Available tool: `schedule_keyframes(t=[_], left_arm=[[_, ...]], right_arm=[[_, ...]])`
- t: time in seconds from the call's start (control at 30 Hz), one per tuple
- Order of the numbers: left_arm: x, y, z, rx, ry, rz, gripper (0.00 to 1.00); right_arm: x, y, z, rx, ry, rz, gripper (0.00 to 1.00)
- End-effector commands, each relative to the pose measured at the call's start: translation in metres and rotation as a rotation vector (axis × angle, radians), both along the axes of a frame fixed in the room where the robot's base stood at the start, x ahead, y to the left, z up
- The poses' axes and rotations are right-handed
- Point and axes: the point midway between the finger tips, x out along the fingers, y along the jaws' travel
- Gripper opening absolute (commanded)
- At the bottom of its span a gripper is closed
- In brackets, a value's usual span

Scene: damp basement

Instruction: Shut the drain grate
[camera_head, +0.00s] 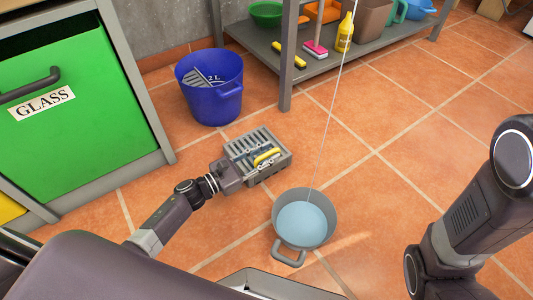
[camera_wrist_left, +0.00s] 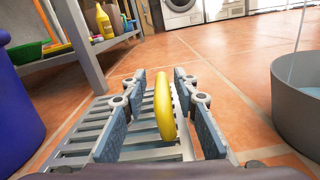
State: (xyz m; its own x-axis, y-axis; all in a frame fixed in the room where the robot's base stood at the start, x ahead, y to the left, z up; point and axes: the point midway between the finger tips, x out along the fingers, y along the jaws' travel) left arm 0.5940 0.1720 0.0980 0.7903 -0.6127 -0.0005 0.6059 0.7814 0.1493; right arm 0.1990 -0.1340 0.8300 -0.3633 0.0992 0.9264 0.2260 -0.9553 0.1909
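The drain grate (camera_head: 254,139) is a grey slatted panel in the tiled floor area, and it also shows in the left wrist view (camera_wrist_left: 82,142). A curved yellow handle (camera_wrist_left: 164,105) stands up from it. I cannot tell for sure how far the grate is tilted. My left gripper (camera_head: 262,157) is over the grate. Its blue-padded fingers (camera_wrist_left: 158,92) are spread on either side of the yellow handle, with gaps showing. The gripper partly hides the slats. My right arm comes in at the right, and its gripper is outside the frame.
A grey bucket (camera_head: 278,235) of water, with a thin stream falling into it, stands just right of the grate. A blue bucket (camera_head: 212,104) stands behind. A grey shelf (camera_head: 286,68) with cleaning items and a green GLASS bin (camera_head: 75,125) border the area. Floor at the right is clear.

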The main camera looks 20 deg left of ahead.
Motion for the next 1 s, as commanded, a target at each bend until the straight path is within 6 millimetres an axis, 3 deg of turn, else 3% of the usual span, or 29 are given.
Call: schedule_keyframes(t=[0.03,0.2,0.63,0.67,0.8,1.0], left_arm=[[-0.0001,0.0001,0.0000,0.000,0.000,0.000,0.19],[0.0001,0.0006,0.0000,0.000,0.000,0.001,0.00],[0.0012,0.0029,0.0003,0.002,0.000,0.006,0.00],[0.0012,0.0031,0.0003,0.002,0.000,0.006,0.14],[0.0011,0.0028,0.0003,0.002,-0.001,0.005,0.29],[0.0003,0.0014,0.0000,0.001,0.000,0.002,0.30]], right_arm=[[-0.0001,0.0001,-0.0001,0.000,0.000,0.000,0.33],[-0.0001,0.0001,-0.0001,0.000,0.000,0.000,0.33],[-0.0001,0.0001,-0.0001,0.000,0.000,0.000,0.33],[-0.0001,0.0000,-0.0001,0.000,0.000,0.000,0.33],[0.0000,0.0000,-0.0001,0.000,0.000,0.000,0.33],[0.0001,0.0000,-0.0001,0.000,0.000,0.000,0.33]])
